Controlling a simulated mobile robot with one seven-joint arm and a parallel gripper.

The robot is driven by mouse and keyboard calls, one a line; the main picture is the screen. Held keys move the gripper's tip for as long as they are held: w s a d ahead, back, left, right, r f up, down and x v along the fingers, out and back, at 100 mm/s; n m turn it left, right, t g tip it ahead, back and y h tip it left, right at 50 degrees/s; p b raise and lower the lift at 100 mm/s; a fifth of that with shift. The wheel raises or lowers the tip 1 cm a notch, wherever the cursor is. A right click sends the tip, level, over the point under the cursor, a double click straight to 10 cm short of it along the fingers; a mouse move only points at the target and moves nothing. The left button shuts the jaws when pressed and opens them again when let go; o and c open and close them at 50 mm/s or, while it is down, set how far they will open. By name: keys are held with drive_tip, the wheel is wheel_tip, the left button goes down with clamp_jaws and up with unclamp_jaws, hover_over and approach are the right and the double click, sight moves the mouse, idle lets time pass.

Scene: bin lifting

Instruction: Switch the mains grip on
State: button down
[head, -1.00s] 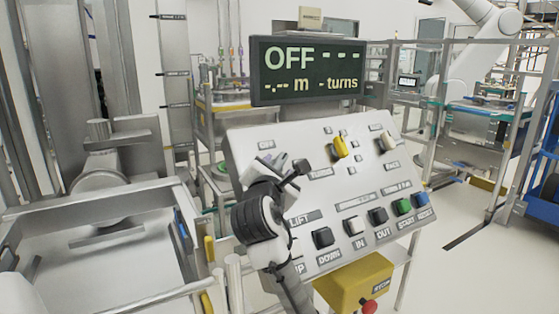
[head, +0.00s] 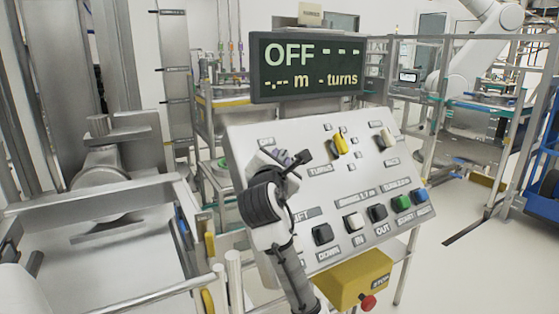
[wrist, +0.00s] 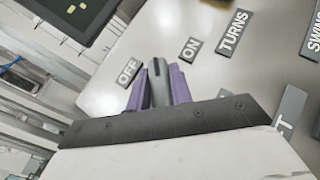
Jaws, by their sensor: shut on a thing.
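The mains grip (wrist: 157,84) is a dark grey handle on the sloped panel, seen in the wrist view between the OFF label (wrist: 128,72) and the ON label (wrist: 191,49). My gripper (wrist: 156,88) is shut on it, one purple finger on each side. In the head view my gripper (head: 281,160) is at the panel's upper left and hides most of the grip there. The display (head: 306,68) above the panel reads OFF, with dashes for metres and turns.
A yellow box with a red stop button (head: 368,302) is below. Metal railings stand at the left.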

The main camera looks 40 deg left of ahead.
drive_tip(key=shift+p, duration=0.4)
drive_tip(key=m+h+p, duration=0.2)
drive_tip(key=p, duration=0.1)
drive_tip(key=shift+a+r, duration=0.1)
drive_tip(key=shift+r, duration=0.1)
drive_tip(key=m+h+p, duration=0.2)
drive_tip(key=p, duration=0.2)
drive_tip(key=shift+m+g, duration=0.4)
drive_tip(key=m+g+h+p, duration=0.1)
drive_tip(key=m+h+p, duration=0.1)
drive_tip(key=p, duration=0.2)
drive_tip(key=shift+f+m, duration=0.15)
drive_tip(key=shift+m, duration=0.15)
drive_tip(key=shift+s+f+m+g+h+p, duration=0.1)
drive_tip(key=shift+f+m+g+h+p, duration=0.35)
drive_tip(key=shift+p, duration=0.65)
drive_tip(key=shift+r, duration=0.1)
drive_tip(key=c, duration=1.2)
unclamp_jaws()
drive_tip(key=shift+r, duration=0.1)
drive_tip(key=shift+c, duration=0.2)
